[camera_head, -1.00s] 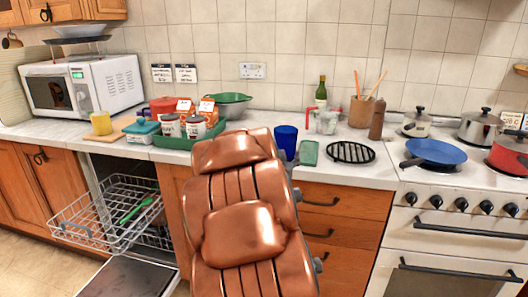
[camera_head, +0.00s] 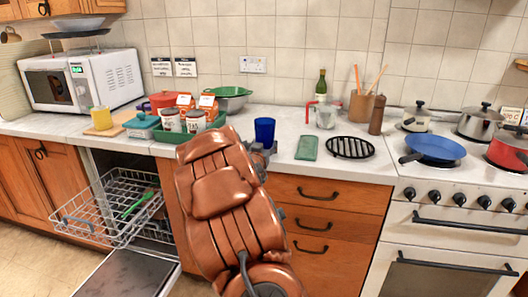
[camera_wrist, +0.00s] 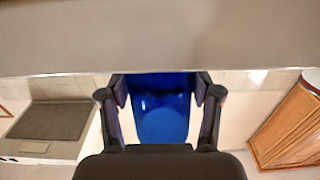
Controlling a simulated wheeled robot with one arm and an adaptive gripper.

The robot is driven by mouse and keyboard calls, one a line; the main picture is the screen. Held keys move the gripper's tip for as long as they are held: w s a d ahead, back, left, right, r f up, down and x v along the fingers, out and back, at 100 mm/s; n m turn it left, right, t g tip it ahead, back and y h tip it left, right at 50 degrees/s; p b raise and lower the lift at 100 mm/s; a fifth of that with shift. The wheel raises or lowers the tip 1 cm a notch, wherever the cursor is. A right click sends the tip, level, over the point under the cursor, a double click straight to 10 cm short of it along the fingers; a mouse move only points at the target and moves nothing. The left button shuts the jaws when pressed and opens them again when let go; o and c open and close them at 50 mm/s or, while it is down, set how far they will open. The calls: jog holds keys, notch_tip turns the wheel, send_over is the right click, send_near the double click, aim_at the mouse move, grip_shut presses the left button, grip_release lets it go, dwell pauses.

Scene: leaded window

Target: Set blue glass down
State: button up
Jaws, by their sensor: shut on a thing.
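The blue glass (camera_head: 264,130) is upright over the counter, between the green tray and the green flat cloth-like item. My gripper (camera_head: 263,147) is shut on its lower part in the head view, at the end of my copper-coloured arm. In the wrist view the blue glass (camera_wrist: 160,108) sits between the two dark fingers of my gripper (camera_wrist: 160,98). The glass's base is hidden by the gripper, so I cannot tell whether it touches the counter.
The green tray (camera_head: 180,137) with cans and boxes stands to the left. The green flat item (camera_head: 307,148) and a black round rack (camera_head: 350,147) lie to the right. A clear jug (camera_head: 325,116) and a bottle stand behind. The dishwasher rack (camera_head: 95,222) is pulled out below.

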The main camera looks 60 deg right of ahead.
jog(key=shift+f, duration=1.1)
jog(key=shift+f, duration=0.2)
jog(key=o, duration=1.5)
jog(key=shift+c, duration=0.2)
